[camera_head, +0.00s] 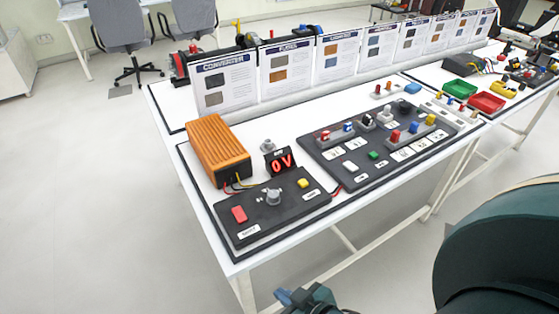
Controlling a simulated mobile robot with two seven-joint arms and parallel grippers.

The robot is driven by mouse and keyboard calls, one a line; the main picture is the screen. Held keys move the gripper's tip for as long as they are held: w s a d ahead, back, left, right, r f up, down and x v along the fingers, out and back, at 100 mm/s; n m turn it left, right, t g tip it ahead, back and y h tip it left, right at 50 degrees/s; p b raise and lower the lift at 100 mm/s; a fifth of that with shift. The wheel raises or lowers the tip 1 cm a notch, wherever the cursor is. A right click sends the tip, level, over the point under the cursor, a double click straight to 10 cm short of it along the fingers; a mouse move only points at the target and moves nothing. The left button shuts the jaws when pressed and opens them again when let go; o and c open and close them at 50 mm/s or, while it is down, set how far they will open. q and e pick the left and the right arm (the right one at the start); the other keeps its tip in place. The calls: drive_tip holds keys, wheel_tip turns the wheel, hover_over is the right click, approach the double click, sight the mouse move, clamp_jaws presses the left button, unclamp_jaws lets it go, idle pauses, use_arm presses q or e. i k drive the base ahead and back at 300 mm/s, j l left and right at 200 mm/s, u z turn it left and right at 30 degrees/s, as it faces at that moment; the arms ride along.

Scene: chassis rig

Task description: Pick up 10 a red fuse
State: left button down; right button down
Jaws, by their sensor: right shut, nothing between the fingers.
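Several small red pieces stand on the dark circuit board (338,165) on the white table, among them one at its left (325,135) and one near its middle (395,136). They are too small to tell which is a 10 A red fuse. My right gripper (287,297) shows at the bottom edge, in front of and apart from the table. It is shut and empty, and partly cut off by the frame. My left gripper is not in view.
An orange converter box (219,148) and a dark panel (248,222) with a red switch sit at the table's left. Labelled cards (290,66) stand along the back. Green (459,89) and red (487,102) trays lie at the right. My dark arm fills the lower right.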

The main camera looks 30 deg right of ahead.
sight(325, 135)
drive_tip(key=z, duration=1.3)
